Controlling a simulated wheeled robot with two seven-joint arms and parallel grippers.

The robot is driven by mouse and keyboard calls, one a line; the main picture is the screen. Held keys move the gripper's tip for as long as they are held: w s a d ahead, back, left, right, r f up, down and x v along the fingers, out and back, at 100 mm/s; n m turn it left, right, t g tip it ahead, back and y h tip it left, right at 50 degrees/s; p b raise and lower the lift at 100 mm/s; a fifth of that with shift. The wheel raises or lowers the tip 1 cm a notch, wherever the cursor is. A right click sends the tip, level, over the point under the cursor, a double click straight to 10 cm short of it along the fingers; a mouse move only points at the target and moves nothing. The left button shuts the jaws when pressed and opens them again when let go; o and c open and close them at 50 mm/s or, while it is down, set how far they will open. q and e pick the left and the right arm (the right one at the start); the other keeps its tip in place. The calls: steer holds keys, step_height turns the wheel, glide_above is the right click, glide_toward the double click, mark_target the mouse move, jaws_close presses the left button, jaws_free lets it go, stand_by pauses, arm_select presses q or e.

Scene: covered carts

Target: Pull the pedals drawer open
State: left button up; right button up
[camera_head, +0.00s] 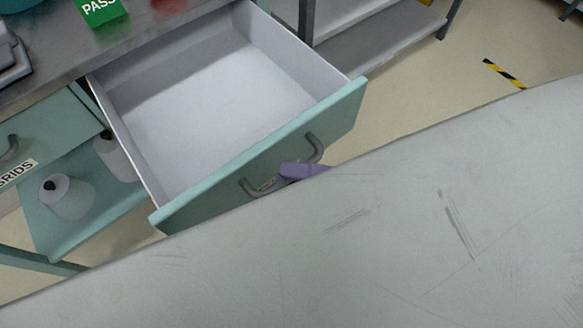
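A teal-fronted drawer (345,102) stands pulled well out of the bench, and its pale grey inside is empty. A dark curved handle (313,146) is on its front, with a small label too hidden to read. A purple piece, which seems to be part of my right gripper (302,171), sits at the middle of the handle. It covers part of the handle bar, and the fingers' closing is hidden. A large pale grey scuffed surface close to the camera hides the rest of the gripper. My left gripper is not in view.
A drawer labelled GRIDS (45,135) is at the left. White bottles with dark caps (66,196) stand on a teal shelf below. A green PASS sign (100,10) is on the metal bench top (55,68). A grey shelf unit (375,50) stands behind; floor shows at right.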

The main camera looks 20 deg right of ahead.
steer(key=v, duration=0.9)
steer(key=shift+r, duration=0.1)
